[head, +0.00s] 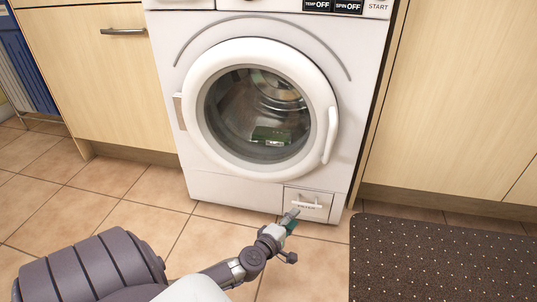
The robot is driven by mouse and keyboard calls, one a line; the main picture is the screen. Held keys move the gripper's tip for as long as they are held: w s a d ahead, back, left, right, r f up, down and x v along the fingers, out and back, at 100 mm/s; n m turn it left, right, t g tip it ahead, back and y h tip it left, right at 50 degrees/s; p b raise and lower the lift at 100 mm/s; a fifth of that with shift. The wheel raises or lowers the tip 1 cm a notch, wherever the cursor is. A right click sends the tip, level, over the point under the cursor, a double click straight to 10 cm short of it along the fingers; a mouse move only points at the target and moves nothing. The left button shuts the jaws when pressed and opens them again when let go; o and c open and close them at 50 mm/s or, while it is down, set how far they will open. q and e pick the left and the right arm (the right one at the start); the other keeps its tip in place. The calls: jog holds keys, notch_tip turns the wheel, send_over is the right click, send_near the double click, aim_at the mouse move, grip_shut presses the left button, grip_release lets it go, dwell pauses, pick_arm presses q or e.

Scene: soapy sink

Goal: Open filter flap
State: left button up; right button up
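The filter flap (308,206) is a small light panel at the lower right front of the white washing machine (232,190). It looks closed and has a white handle strip across it. My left gripper (291,215) is low over the floor, just in front of the flap's left edge in the head view. Its fingers are small and partly overlap the flap's lower left edge, so I cannot tell whether they touch it or whether they are open. My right gripper does not show.
The round washer door (231,161) is closed above the flap. Wooden cabinets (98,90) stand on both sides. A dark dotted mat (440,262) lies on the floor at the right. The tiled floor (150,215) in front of the machine is otherwise clear.

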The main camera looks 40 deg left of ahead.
pick_arm(q)
jog(key=s+d+r+m+g+h+p, duration=0.1)
jog(key=s+m+p, duration=0.4)
jog(key=p, duration=0.9)
jog(key=s+d+r+m+g+h+p, duration=0.1)
jog(key=s+d+r+m+g+p, duration=0.3)
jog(key=s+p, duration=0.7)
jog(key=r+m+p, duration=0.1)
jog(key=m+p, duration=0.1)
jog(key=p, duration=0.2)
jog(key=shift+d+m, duration=0.3)
jog(key=shift+w+d+r+h, duration=0.1)
jog(key=shift+h, duration=0.2)
